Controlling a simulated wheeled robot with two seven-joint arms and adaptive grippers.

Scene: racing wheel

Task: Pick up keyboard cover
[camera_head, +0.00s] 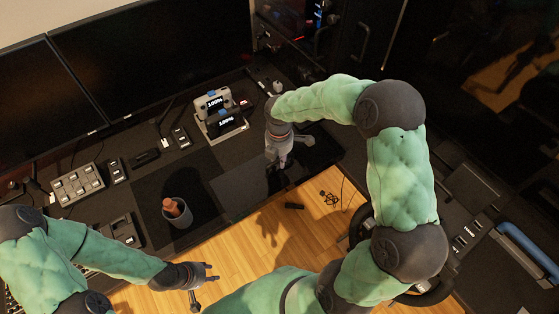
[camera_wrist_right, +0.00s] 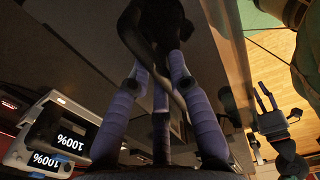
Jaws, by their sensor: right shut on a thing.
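My right gripper (camera_head: 281,165) is over the front part of the desk, next to a dark, glossy flat panel (camera_head: 238,191) that may be the keyboard cover. In the right wrist view, the bluish fingers of my right gripper (camera_wrist_right: 160,60) close on a black thing (camera_wrist_right: 152,25). Its outline is dark, and I cannot tell for sure that it is the keyboard cover. My left gripper (camera_head: 204,284) is open and empty over the wooden floor, in front of the desk. It also shows in the right wrist view (camera_wrist_right: 266,100).
A charging dock (camera_head: 222,124) with lit "100%" displays stands behind my right gripper. A cup (camera_head: 177,211) stands on the desk at the left, near a button box (camera_head: 77,184). Monitors line the back. A black steering wheel (camera_head: 435,291) is at the lower right.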

